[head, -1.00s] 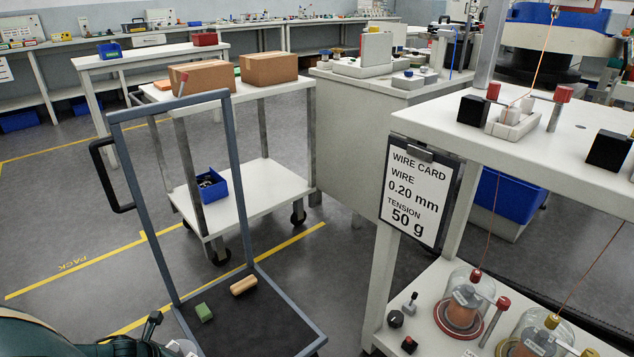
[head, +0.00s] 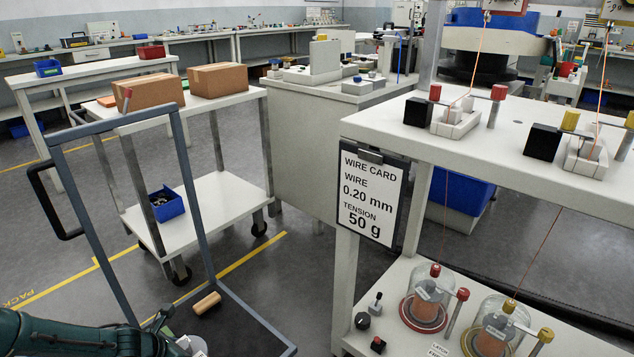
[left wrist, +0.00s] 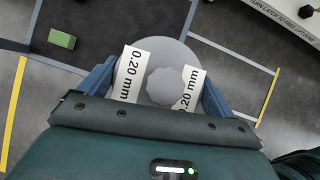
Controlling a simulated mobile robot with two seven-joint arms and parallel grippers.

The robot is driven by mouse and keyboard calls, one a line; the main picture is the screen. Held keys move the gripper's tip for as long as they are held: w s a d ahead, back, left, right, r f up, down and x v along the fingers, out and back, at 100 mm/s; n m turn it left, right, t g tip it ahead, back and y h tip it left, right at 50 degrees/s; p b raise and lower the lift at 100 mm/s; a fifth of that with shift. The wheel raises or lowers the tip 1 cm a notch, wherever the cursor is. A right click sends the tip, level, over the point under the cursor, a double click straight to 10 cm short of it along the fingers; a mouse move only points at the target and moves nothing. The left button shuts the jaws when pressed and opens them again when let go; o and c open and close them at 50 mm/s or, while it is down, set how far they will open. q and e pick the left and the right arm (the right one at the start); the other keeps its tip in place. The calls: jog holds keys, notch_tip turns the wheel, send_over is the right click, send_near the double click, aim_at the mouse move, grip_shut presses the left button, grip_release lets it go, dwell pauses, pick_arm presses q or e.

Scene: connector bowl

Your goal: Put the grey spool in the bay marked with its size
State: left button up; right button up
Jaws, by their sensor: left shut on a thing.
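The grey spool (left wrist: 172,52) is held in my left gripper (left wrist: 158,85), between its two blue fingers in the left wrist view. It is round with a scalloped hub, and two white labels on it read 0.20 mm. In the head view the spool (head: 184,344) shows only in part at the bottom edge, beside my left gripper (head: 160,340). A wire card (head: 370,195) on the bench post reads wire 0.20 mm, tension 50 g. I cannot make out a bay marked with a size. My right gripper is not in view.
A cart frame (head: 190,190) stands at left, with a wooden roll (head: 207,303) and a green block (left wrist: 62,40) on its dark deck. The white bench (head: 460,150) at right carries clamps above and domed spools (head: 427,297) below. A trolley with boxes (head: 217,80) stands behind.

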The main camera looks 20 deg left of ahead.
pick_arm(q)
jog(key=w+d+r+m+g+h, duration=0.2)
jog(key=w+d+r+m+g, duration=0.15)
jog(key=d+r+m, duration=0.65)
jog(key=w+d+r+m+g+h, duration=0.4)
jog(key=d+r, duration=0.3)
jog(key=d, duration=0.4)
jog(key=s+a+r+m+g+y, duration=0.6)
jog(key=a+r+m, duration=0.5)
jog(key=r+m, duration=0.35)
jog(key=d+m+y, duration=0.2)
jog(key=d+m, duration=0.2)
jog(key=d, duration=0.9)
jog(key=shift+f, duration=0.45)
jog(key=shift+s+a+t, duration=0.15)
jog(key=shift+t, duration=0.1)
